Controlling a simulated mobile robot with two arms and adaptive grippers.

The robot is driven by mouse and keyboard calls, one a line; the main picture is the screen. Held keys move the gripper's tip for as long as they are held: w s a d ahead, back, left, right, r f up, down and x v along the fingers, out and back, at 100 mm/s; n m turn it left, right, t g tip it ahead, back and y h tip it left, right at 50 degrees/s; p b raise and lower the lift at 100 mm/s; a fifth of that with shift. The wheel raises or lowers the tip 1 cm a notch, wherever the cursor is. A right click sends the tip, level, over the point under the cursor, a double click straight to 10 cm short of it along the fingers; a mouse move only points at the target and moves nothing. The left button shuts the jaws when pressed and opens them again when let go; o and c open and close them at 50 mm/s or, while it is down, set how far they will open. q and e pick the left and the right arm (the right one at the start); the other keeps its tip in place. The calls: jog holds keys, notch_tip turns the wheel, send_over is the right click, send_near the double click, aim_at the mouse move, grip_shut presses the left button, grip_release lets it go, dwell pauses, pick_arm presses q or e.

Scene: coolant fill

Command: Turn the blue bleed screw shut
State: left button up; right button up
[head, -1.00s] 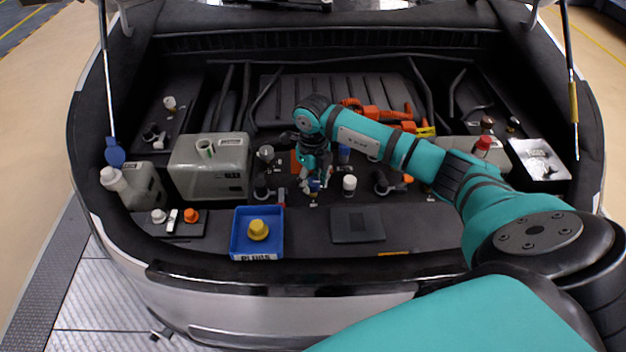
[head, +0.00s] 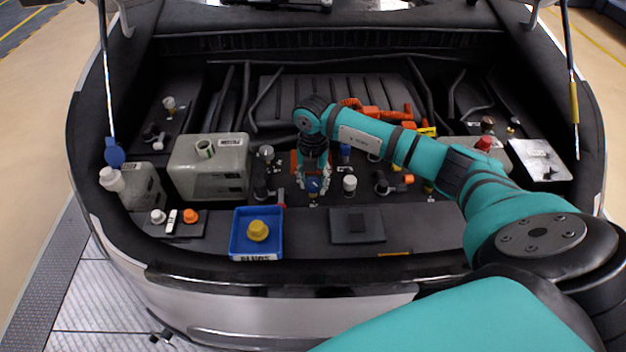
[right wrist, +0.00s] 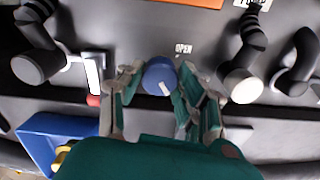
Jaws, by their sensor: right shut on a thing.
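The blue bleed screw (right wrist: 159,76) shows in the right wrist view as a round blue knob with a white stripe. The stripe slants toward the picture's lower right. A printed "OPEN" label (right wrist: 183,48) lies just beyond it, up and right. My right gripper (head: 314,188) reaches down onto the screw, with a finger on each side of it, and is shut on it. In the head view the screw (head: 314,183) is mostly hidden by the fingers. My left gripper is in neither view.
A blue tray (head: 238,246) with a yellow cap (head: 258,230) stands at the front, left of the gripper. A white-capped fitting (head: 349,184) is close on the right. A grey tank (head: 215,180) stands left; a dark flat pad (head: 345,236) lies in front.

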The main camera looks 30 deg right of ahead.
aim_at(313, 182)
jog(key=m+p, duration=0.1)
jog(key=m, duration=0.6)
jog(key=shift+w, duration=0.1)
dwell(0.5)
jog(key=shift+r, duration=0.1)
jog(key=o, duration=1.1)
jog(key=shift+o, duration=0.2)
notch_tip(313, 182, up, 12)
